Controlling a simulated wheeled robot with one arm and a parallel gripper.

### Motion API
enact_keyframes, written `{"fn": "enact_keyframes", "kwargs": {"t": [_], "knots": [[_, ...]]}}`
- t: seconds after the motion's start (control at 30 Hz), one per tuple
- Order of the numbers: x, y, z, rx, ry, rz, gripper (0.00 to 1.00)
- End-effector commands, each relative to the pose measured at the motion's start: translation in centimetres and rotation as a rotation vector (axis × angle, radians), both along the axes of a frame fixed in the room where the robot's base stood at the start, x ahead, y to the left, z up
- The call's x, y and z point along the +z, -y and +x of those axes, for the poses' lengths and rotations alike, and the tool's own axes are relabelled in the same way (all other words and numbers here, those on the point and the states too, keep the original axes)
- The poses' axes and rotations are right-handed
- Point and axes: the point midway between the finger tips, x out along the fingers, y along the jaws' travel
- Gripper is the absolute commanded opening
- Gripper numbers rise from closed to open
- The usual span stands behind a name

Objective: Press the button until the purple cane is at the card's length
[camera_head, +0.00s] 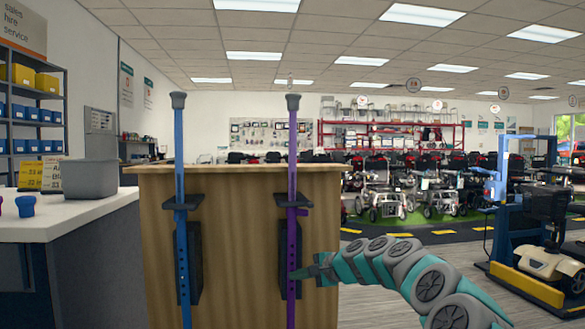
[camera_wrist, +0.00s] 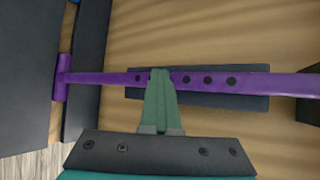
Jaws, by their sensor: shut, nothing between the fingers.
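The cane's shaft (camera_wrist: 105,78) runs across the wrist view, with holes on both sides of my fingertips. My gripper (camera_head: 298,273) is shut and empty, its tips at the shaft among the holes. In the wrist view my gripper (camera_wrist: 160,72) covers part of the shaft; the button is not visible there.
A blue cane (camera_head: 181,150) stands in its own holder left of the purple one. The white counter (camera_head: 70,214) with a grey bin (camera_head: 90,179) is at the left. A blue lift frame with a scooter (camera_head: 553,262) stands at the right. Floor is open behind my arm.

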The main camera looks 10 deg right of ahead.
Motion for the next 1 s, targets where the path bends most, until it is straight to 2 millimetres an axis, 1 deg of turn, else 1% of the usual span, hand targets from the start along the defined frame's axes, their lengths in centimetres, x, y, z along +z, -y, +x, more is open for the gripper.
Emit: {"fn": "enact_keyframes", "kwargs": {"t": [0.53, 1.0], "knots": [[0.17, 0.09, 0.75, -0.006, 0.004, 0.0, 0.0], [0.34, 0.32, 0.9, -0.014, 0.01, 0.002, 0.0]]}}
